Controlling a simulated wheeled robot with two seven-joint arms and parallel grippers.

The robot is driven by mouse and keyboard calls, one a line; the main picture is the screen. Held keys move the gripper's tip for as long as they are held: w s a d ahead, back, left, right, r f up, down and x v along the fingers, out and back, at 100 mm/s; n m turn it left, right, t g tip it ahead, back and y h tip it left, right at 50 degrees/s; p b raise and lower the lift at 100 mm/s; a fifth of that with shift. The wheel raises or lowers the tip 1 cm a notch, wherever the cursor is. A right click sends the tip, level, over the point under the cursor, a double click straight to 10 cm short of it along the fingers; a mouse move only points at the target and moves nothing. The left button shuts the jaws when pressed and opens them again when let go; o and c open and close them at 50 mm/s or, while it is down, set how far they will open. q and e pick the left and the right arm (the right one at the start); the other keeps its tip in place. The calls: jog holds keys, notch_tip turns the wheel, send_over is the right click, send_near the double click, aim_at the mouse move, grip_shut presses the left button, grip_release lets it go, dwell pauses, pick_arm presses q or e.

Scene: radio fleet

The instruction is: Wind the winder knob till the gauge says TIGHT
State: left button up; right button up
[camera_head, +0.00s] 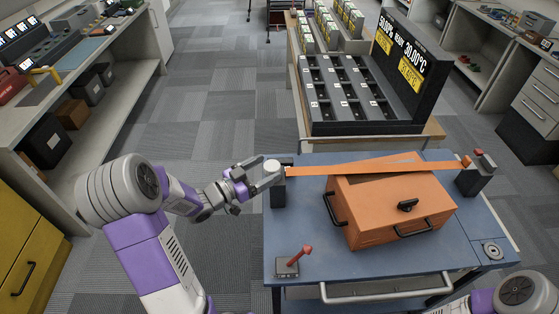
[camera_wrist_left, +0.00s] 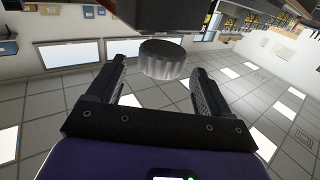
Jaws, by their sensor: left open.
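The winder knob (camera_head: 272,166) is a pale round knob on top of a dark post at the table's back left corner. It shows as a ribbed grey disc (camera_wrist_left: 165,62) in the left wrist view. My left gripper (camera_head: 247,180) is open, with its fingers on either side of the knob; a gap shows on both sides. An orange strap (camera_head: 325,171) runs from the winder post across an orange case (camera_head: 395,232) to a dark post (camera_head: 474,179) at the right. No gauge reading can be made out. My right gripper is out of view.
The blue table (camera_head: 340,262) has a small grey box with a red lever (camera_head: 293,262) at the front left and a round fitting (camera_head: 492,250) at the right. A dark compartment rack (camera_head: 350,100) stands behind. Grey floor is clear to the left.

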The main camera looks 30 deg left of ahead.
aim_at(276, 163)
pick_arm(q)
jog(key=shift+b+x, duration=0.3)
jog(key=shift+x, duration=2.05)
jog(key=shift+c, duration=0.3)
jog(key=c, duration=0.9)
